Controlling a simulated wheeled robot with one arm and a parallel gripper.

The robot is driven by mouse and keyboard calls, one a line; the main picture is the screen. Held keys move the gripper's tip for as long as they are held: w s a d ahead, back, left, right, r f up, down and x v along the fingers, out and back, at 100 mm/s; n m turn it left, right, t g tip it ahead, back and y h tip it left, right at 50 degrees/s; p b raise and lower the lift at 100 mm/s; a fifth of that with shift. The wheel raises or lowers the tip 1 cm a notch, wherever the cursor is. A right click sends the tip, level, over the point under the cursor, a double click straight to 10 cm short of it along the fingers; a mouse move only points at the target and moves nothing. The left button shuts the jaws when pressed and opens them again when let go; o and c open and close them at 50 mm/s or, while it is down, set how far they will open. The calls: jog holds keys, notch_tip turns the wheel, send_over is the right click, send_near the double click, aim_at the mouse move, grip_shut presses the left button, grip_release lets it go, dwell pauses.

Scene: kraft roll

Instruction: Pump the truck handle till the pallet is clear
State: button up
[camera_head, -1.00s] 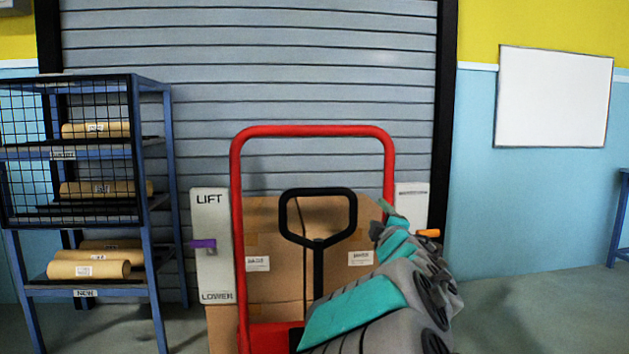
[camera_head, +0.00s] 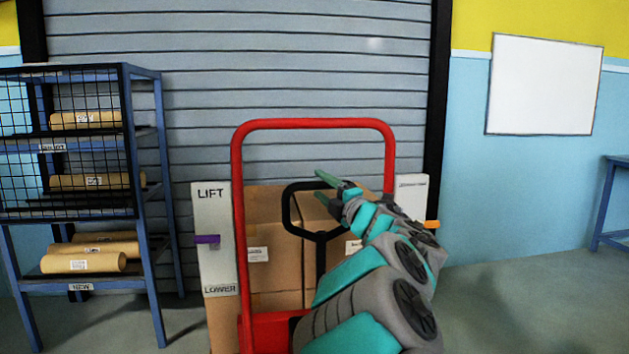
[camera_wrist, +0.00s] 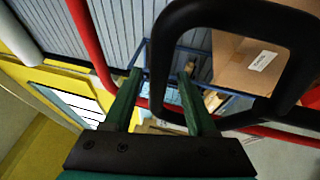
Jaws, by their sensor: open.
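The truck handle is a black loop (camera_head: 287,213) on a black stem, standing inside the red tubular frame (camera_head: 238,200) of the truck. Brown cartons (camera_head: 275,275) stand behind it; the pallet under them is hidden. My gripper (camera_head: 322,185) is at the upper right of the loop, with green fingers pointing left.
A panel marked LIFT and LOWER (camera_head: 215,255) with a purple lever (camera_head: 207,239) stands left of the frame. An orange lever (camera_head: 432,224) shows at right. A blue rack (camera_head: 150,200) holds paper rolls at left. A grey shutter (camera_head: 300,60) is behind.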

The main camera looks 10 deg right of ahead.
jog(key=x, duration=0.3)
jog(key=shift+w+a+r, duration=0.1)
jog(key=shift+w+r, duration=0.05)
jog(key=shift+w, duration=0.15)
grip_shut()
dwell(1.2)
